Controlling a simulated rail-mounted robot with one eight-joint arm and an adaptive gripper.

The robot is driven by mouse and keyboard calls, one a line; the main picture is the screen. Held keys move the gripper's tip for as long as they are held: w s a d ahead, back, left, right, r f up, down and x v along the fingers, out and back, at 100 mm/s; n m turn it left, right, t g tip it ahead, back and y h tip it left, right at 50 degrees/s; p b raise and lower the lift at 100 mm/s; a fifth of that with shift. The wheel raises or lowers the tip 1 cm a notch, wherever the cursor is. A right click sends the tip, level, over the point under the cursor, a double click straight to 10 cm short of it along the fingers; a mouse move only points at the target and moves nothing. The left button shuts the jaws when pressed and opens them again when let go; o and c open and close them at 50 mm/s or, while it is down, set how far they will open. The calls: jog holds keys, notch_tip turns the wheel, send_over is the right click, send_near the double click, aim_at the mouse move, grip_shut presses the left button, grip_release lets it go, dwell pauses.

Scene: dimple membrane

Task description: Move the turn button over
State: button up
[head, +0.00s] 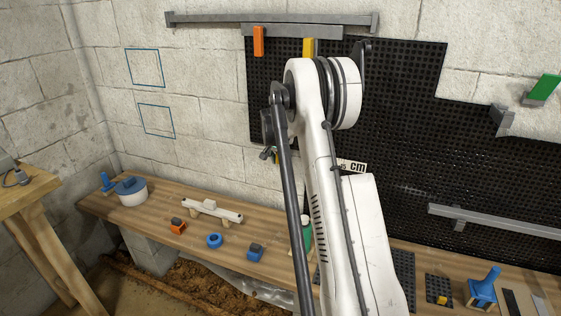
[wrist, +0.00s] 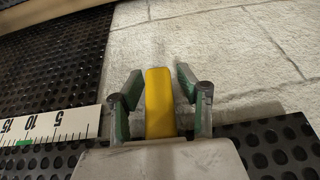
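In the wrist view my gripper (wrist: 160,92) has its two grey fingers with green pads spread apart. A yellow block (wrist: 160,104) shows between them, with a gap on each side; I cannot tell how deep it sits between the pads. In the head view my arm hides most of my gripper. A yellow tab (head: 308,47) and an orange tab (head: 258,41) show at the grey rail high on the wall. I cannot tell which piece is the turn button, or whether the yellow tab and yellow block are the same.
A black perforated board (head: 430,130) covers much of the wall. A ruler strip (wrist: 50,127) lies to the left in the wrist view. A green piece on a grey bracket (head: 543,88) is at right. The wooden bench (head: 165,225) below holds several small parts.

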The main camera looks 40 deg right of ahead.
jog(key=shift+r, duration=0.1)
jog(key=v, duration=1.1)
jog(key=shift+s+a+r, duration=0.1)
jog(key=shift+r, duration=0.3)
jog(key=s+a+r+n+t+p, duration=0.1)
jog(key=s+a+r+n, duration=0.1)
jog(key=s+a+r, duration=0.45)
jog(key=s+a+r+n+t+y+p, duration=0.1)
jog(key=s+a+r+n, duration=0.15)
jog(key=a, duration=0.75)
jog(key=s+a+r+n, duration=0.2)
jog(key=s+a+r, duration=0.35)
jog(key=a, duration=0.35)
jog(key=s+a+f+n+t+y+p, duration=0.1)
jog(key=s+a+n, duration=0.1)
jog(key=s+a, duration=0.3)
jog(key=s+a+f+n+y, duration=0.1)
jog(key=s+a, duration=0.4)
jog(key=s, duration=0.5)
jog(key=s+a+f+n+t+p, duration=0.1)
jog(key=s+a+f+n, duration=0.1)
jog(key=s+a, duration=0.4)
jog(key=shift+s+f+n+t+y+p, duration=0.15)
jog(key=shift+s+n+t+y+p, duration=0.2)
jog(key=shift+s, duration=0.4)
